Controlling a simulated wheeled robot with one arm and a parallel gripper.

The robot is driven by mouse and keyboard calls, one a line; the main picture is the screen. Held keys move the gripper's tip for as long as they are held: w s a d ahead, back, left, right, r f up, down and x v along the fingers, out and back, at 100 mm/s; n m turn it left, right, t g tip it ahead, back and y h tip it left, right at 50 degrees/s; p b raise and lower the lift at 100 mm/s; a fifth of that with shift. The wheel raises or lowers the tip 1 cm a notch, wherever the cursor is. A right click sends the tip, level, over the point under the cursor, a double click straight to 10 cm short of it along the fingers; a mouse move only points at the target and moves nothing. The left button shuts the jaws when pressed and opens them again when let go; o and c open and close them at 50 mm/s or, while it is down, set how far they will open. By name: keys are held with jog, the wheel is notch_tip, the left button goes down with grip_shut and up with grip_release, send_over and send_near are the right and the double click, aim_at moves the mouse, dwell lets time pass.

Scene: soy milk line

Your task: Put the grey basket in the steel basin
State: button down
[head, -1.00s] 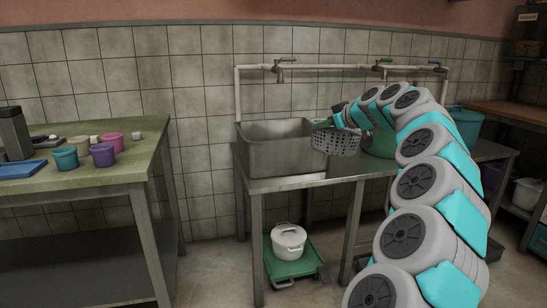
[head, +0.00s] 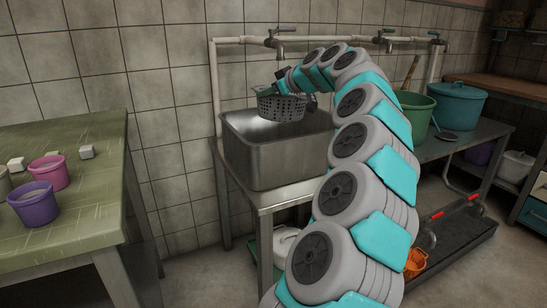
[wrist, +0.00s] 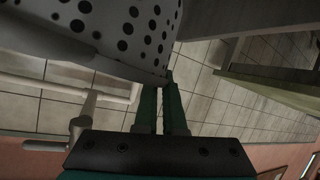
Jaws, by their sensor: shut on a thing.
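The grey basket (head: 281,107), with round holes in its wall, hangs over the steel basin (head: 268,166) in the head view. Its lower part is at about the height of the basin's rim.
A pipe with taps (head: 280,42) runs along the wall behind the basin. A green bucket (head: 415,115) and a teal pot (head: 456,105) stand to the right on the steel table. A green table (head: 80,150) with cups stands at left.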

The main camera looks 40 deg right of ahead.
notch_tip(320, 180, down, 10)
jog(key=n+b, duration=0.1)
jog(key=b, duration=0.1)
jog(key=shift+s+r, duration=0.15)
jog(key=shift+s, duration=0.05)
dwell(0.5)
jog(key=shift+f+b, duration=0.6)
jog(key=shift+b, duration=0.3)
jog(key=c, duration=1)
grip_release()
